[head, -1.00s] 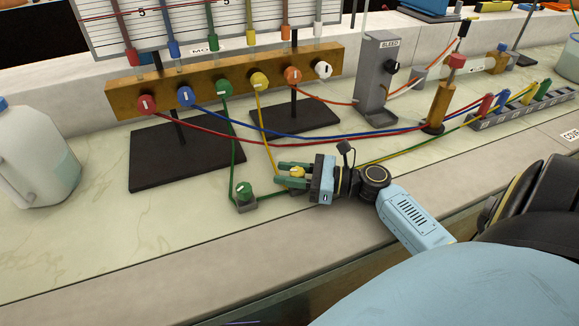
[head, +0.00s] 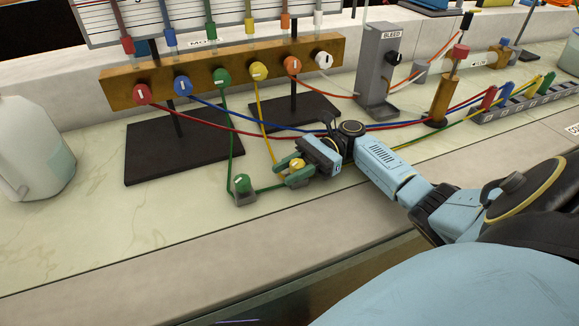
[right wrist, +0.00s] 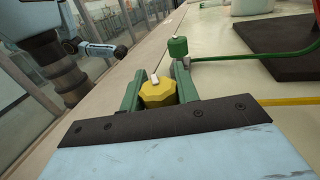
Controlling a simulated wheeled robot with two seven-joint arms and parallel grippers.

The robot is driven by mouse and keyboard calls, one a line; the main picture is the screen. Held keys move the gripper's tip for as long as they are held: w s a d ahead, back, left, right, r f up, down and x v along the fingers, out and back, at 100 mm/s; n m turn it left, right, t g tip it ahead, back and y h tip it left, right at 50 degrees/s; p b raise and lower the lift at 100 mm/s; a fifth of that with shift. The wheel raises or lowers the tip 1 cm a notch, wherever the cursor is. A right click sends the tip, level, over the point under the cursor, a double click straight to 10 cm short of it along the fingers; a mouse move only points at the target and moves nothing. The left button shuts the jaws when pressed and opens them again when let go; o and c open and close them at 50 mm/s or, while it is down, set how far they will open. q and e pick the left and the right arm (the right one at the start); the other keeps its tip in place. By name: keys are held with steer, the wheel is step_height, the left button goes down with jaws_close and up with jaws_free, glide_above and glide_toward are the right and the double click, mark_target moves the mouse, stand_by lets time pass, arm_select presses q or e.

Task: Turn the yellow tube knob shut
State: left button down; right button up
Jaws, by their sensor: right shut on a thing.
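The yellow tube knob (head: 297,163) sits low on the bench, on the yellow tube, right of a green knob (head: 242,183). My right gripper (head: 291,173) is shut on it, with green fingers on either side. In the right wrist view the yellow knob (right wrist: 158,94) stands between the two fingers of my right gripper (right wrist: 158,88), a white pointer bar on its top. The exact angle of the pointer against the tube is hard to tell. The knob's base is mostly hidden by the fingers. My left gripper does not show in the head view.
The green knob and green tube lie close beside my fingers. Behind stands a brass manifold (head: 205,75) with coloured knobs, on black base plates (head: 170,152). Red and blue tubes cross behind my wrist. A grey bleed block (head: 375,75) stands back right. The front bench strip is clear.

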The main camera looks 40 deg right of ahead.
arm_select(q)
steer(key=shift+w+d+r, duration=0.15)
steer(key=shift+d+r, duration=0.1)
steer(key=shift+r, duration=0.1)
arm_select(e)
steer(key=shift+n+g, duration=0.5)
steer(key=shift+g, duration=0.2)
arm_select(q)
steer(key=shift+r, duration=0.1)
arm_select(e)
steer(key=shift+s+a, duration=0.1)
steer(key=o, duration=1)
steer(key=shift+c, duration=0.2)
